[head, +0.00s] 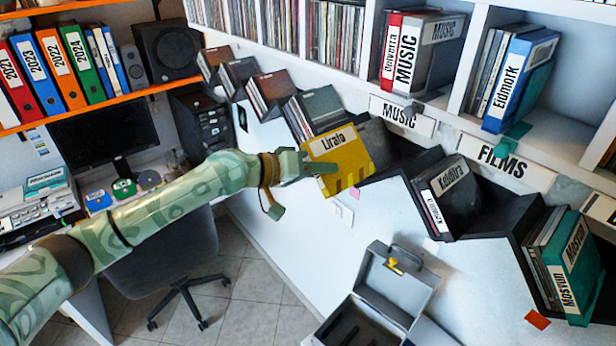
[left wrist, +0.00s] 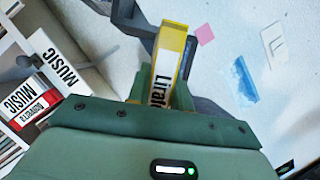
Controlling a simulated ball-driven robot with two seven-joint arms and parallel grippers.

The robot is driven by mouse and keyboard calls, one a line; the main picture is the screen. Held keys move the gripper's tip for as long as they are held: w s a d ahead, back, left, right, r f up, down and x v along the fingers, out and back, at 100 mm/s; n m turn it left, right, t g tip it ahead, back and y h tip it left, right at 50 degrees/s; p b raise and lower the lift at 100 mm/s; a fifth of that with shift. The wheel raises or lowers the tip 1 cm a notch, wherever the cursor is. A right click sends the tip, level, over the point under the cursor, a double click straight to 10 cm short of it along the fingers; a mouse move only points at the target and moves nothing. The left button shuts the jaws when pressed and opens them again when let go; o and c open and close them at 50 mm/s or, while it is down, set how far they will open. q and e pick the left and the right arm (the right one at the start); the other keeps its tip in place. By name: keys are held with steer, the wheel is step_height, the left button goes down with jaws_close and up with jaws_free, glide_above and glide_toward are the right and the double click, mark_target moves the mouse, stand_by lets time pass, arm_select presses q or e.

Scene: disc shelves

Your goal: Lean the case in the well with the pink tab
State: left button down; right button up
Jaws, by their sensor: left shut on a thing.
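My left gripper (head: 318,169) is shut on a yellow case (head: 345,158) labelled Lirafo and holds it tilted in front of the row of dark slanted wells. In the left wrist view the case (left wrist: 170,65) stands between the fingers (left wrist: 163,95). A pink tab also shows in the left wrist view (left wrist: 205,34), just past the held case. The held case partly hides the well behind it. My right gripper is not in view.
Several cases (head: 318,108) fill wells at the left. Binders stand on the upper shelf above the MUSIC sign (head: 402,116). An open grey box (head: 385,290) stands below.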

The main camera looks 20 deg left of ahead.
mark_target(341, 161)
arm_select(q)
steer(key=shift+w+d+f+b, duration=0.1)
steer(key=shift+w+d+b, duration=0.3)
steer(key=shift+w+d, duration=0.4)
steer(key=shift+w+d+f+b, duration=0.1)
steer(key=shift+w+d+b, duration=0.35)
steer(key=shift+w, duration=0.6)
steer(key=shift+w+d+b, duration=0.3)
steer(key=shift+w+d, duration=0.4)
steer(key=shift+w, duration=0.25)
steer(key=c, duration=1.2)
jaws_free()
steer(key=shift+o, duration=0.2)
steer(key=shift+a, duration=0.1)
steer(key=shift+s+a, duration=0.25)
steer(key=b+v, duration=0.3)
steer(key=v, duration=1.2)
steer(key=shift+s+a+r, duration=0.15)
steer(key=shift+s+r, duration=0.05)
